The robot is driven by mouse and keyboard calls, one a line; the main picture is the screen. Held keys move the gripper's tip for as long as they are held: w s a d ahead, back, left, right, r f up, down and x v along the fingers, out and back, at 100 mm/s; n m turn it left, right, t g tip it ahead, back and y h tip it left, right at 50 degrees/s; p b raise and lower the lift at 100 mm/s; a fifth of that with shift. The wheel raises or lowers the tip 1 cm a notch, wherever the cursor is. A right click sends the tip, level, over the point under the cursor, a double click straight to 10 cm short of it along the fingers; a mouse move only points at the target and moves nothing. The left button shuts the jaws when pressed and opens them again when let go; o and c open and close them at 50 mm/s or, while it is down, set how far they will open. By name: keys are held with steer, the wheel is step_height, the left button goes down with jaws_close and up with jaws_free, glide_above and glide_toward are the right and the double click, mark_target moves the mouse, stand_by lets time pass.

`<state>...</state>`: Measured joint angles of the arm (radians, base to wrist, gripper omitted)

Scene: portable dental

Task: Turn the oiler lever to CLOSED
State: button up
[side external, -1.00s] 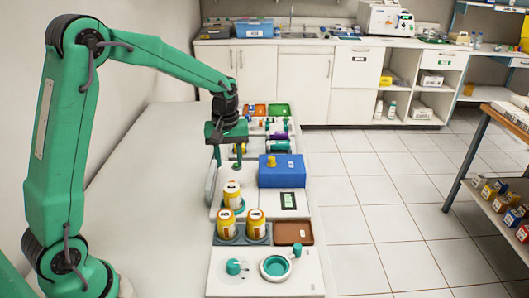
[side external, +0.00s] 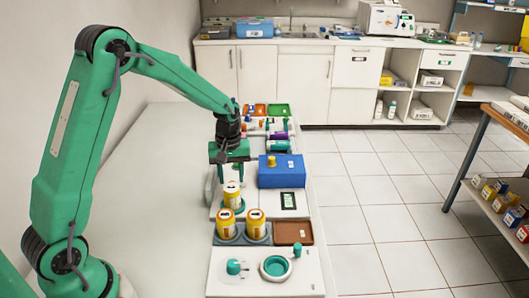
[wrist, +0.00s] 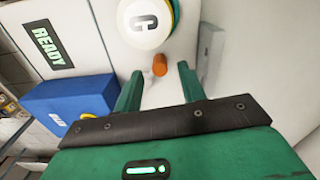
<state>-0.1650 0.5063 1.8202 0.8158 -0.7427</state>
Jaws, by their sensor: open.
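My gripper (side external: 231,172) is open and empty, pointing down just behind the yellow jar (side external: 232,194) on the white plate with the small display. No part is clearly labelled as the oiler lever. A teal knob (side external: 234,267) and a teal ring with a knobbed arm (side external: 276,266) are on the front white plate, away from my gripper.
A blue box (side external: 282,177) with a yellow knob stands right of my gripper. The display reads READY (wrist: 50,46). Two yellow jars (side external: 226,223) (side external: 256,224) and a brown tray (side external: 292,232) lie nearer the camera. The bench's left side is clear.

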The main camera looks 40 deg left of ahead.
steer(key=shift+f, duration=1.1)
steer(key=shift+c, duration=0.2)
jaws_close()
steer(key=shift+a+m, duration=0.2)
steer(key=shift+m, duration=0.2)
steer(key=m, duration=0.1)
steer(key=a+m, duration=0.1)
steer(key=m, duration=0.2)
steer(key=shift+w+a+f, duration=0.1)
steer(key=shift+w+a, duration=0.05)
steer(key=shift+a, duration=0.1)
steer(key=m, duration=0.1)
steer(key=a+m, duration=0.1)
steer(key=m, duration=0.1)
steer(key=w+m, duration=0.1)
steer(key=m, duration=0.1)
steer(key=shift+a, duration=0.25)
steer(key=shift+m, duration=0.3)
